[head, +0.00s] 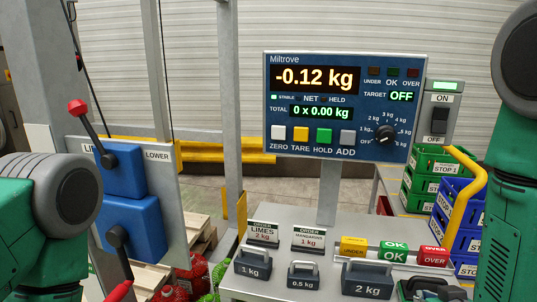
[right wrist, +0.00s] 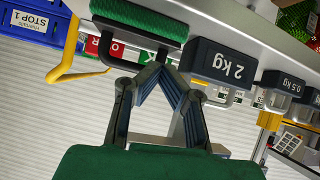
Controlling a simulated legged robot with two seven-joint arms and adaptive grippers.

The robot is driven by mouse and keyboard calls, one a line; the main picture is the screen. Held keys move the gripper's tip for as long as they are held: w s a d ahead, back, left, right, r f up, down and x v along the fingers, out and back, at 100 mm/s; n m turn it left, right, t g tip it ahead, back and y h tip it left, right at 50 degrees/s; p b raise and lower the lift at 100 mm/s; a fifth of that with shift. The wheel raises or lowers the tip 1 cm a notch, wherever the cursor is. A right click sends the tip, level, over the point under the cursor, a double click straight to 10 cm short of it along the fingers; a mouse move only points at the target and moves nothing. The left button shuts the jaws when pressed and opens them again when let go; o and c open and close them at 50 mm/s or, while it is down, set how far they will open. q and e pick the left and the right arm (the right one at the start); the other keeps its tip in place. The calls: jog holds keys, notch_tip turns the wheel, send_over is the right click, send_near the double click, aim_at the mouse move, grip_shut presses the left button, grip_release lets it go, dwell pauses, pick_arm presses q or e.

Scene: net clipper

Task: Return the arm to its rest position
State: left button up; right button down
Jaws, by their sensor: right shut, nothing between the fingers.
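The weight (head: 368,279) also shows in the head view, left of the gripper. My left arm enters at the left of the head view; its gripper is out of frame.
The scale display (head: 347,105) reads -0.12 kg. The 1 kg (head: 253,266) and 0.5 kg (head: 303,276) weights stand on the table (head: 232,285). A yellow bent rail (head: 467,185) and crates (head: 466,214) are at right. Blue lever boxes (head: 130,215) stand at left.

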jog(key=s+a+f+n+g+y+b, duration=0.1)
jog(key=s+a+f+g+b, duration=0.2)
jog(key=s+f+g, duration=0.7)
jog(key=s+f, duration=1.4)
jog(key=s, duration=0.1)
jog(key=shift+s+g+y, duration=0.3)
jog(key=shift+s, duration=0.1)
jog(key=shift+w+d+f, duration=0.15)
jog(key=shift+d, duration=0.2)
jog(key=shift+a, duration=0.3)
jog(key=shift+d, duration=0.2)
jog(key=shift+a, duration=0.1)
